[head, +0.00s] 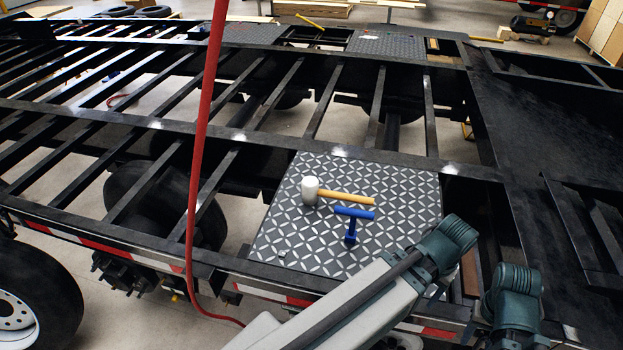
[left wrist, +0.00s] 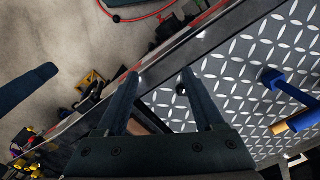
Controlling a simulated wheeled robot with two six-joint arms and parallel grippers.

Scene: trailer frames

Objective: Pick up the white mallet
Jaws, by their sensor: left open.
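The white mallet (head: 310,190) lies on a dark diamond-pattern plate (head: 290,235) on the trailer frame. Its head is white, and its tan handle (head: 345,198) points right. In the left wrist view, part of a tan handle (left wrist: 300,120) shows at the right edge; the white head is out of view. My left gripper (left wrist: 158,76) is open and empty, with its fingers over the plate's edge, apart from the mallet. Its fingers cannot be made out in the head view.
A blue T-shaped tool (head: 354,213) lies just below the mallet's handle, close to it, and also shows in the left wrist view (left wrist: 290,90). A red hose (head: 201,130) hangs left of the plate. Black frame beams with open gaps surround the plate.

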